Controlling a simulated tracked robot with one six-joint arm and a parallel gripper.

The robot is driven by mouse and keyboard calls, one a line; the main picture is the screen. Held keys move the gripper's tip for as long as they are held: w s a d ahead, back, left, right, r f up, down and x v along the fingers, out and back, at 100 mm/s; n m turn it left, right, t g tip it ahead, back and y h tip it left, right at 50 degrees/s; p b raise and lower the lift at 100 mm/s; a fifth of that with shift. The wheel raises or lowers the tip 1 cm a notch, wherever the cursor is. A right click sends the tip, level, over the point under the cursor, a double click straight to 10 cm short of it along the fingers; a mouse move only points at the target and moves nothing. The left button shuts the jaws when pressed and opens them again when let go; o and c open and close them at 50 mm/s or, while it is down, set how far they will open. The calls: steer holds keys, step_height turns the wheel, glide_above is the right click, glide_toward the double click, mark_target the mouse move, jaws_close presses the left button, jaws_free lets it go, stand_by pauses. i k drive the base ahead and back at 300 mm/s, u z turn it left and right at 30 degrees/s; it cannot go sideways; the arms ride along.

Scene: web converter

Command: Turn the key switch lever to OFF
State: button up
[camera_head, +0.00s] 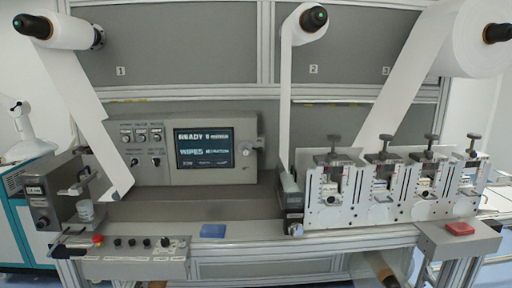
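A grey control box (112,162) stands at the middle left of the machine, with a lit screen (204,148) reading "READY". Left of the screen are two small dark rotary switches (133,162) and (156,162) under small labels. I cannot tell which of these is the key switch lever, and no OFF mark is readable. My gripper is not in view.
White web rolls (72,30) hang above, their webs running down to the machine. Several clamp stations (330,200) stand at right. A red button (98,240), a blue block (213,231) and a red block (459,229) sit along the front. A white jointed arm (20,120) stands far left.

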mark_target(260, 149)
steer(key=z, duration=0.1)
steer(key=i, duration=1.25)
steer(key=u, duration=0.75)
steer(key=i, duration=0.85)
steer(key=u, duration=0.5)
